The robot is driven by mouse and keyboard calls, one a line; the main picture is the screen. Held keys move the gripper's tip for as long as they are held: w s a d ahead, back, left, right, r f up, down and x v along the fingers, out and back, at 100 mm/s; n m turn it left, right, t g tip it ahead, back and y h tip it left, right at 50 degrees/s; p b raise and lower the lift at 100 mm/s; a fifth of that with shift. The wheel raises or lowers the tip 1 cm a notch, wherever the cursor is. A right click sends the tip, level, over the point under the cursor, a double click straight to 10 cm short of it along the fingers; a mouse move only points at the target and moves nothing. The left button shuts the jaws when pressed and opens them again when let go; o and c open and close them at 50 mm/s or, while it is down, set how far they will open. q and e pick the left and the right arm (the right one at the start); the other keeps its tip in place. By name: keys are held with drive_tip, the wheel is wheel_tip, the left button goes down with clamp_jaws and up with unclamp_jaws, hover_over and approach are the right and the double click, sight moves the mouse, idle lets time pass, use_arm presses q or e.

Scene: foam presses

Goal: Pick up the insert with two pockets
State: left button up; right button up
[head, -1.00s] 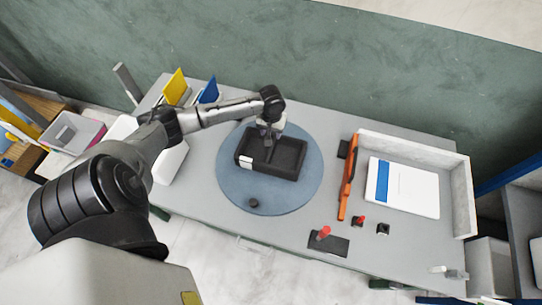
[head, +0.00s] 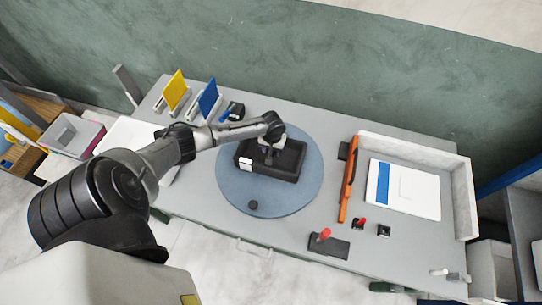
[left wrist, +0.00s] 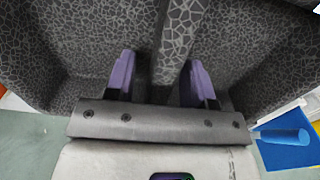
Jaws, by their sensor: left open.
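The black foam insert with two pockets (head: 287,166) lies on the round blue disc in the head view, with a white label on its left end. My left gripper (head: 268,151) is over its middle. In the left wrist view, the insert (left wrist: 80,40) fills most of the picture with its cracked-pattern surface. The open purple-tipped fingers of my left gripper (left wrist: 160,63) are on either side of the divider between the pockets. I cannot tell whether they touch it. My right gripper is not in view.
The blue disc (head: 235,193) bears a small black knob (head: 253,205). To the right are an orange bar (head: 347,187), a walled tray (head: 464,200) with a white-and-blue pad, and red-topped pieces (head: 324,234). Yellow (head: 175,89) and blue (head: 208,97) panels stand at the back left.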

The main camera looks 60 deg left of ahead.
use_arm(q)
drive_tip(key=shift+f, duration=0.25)
clamp_jaws()
idle(0.3)
drive_tip(key=shift+r, duration=0.1)
